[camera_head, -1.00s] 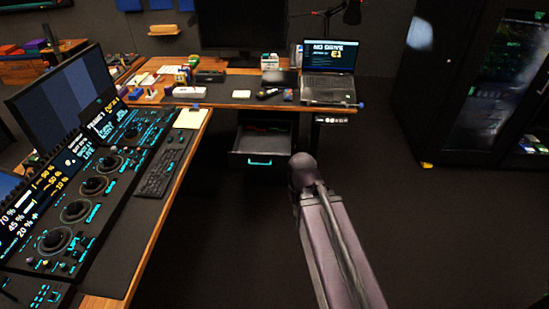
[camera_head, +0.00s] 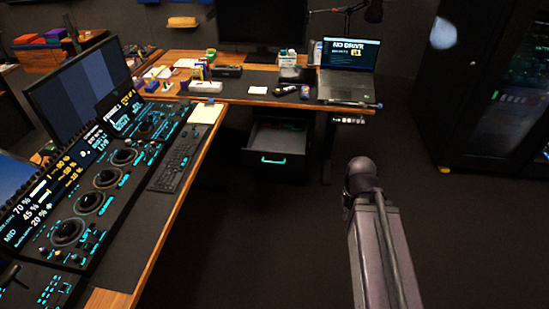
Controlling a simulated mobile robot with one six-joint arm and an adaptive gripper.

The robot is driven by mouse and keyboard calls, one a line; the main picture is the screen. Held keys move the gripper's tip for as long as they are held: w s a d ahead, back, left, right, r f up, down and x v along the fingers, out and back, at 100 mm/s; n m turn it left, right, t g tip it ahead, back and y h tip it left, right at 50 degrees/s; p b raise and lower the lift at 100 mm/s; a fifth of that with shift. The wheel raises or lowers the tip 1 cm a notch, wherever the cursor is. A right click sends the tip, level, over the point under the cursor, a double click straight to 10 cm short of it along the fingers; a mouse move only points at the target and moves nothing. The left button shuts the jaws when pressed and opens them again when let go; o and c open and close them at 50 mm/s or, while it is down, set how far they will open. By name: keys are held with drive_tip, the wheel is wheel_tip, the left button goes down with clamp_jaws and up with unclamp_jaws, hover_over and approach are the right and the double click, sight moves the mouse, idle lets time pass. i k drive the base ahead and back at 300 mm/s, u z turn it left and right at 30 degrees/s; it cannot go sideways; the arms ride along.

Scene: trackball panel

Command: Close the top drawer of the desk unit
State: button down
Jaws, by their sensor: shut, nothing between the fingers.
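The desk unit (camera_head: 291,174) stands under the far desk, left of my arm in the picture. Its top drawer (camera_head: 283,140) is pulled open toward me, and a cyan handle (camera_head: 272,160) shows on its front. A few small reddish and green things lie inside the drawer, too small to name. My arm rises from the bottom right to a rounded dark joint, to the right of the drawer and apart from it in the picture. My gripper is not seen in this view.
The far desk (camera_head: 232,87) holds a laptop (camera_head: 347,72), a monitor and small items. A control console (camera_head: 100,190) on a wood-edged desk (camera_head: 160,232) fills the left. A dark cabinet (camera_head: 470,90) stands at the right. The floor (camera_head: 285,240) before the drawer looks clear.

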sight(283, 148)
drive_tip(key=u, duration=0.05)
drive_tip(key=i, duration=1)
drive_tip(key=z, duration=0.05)
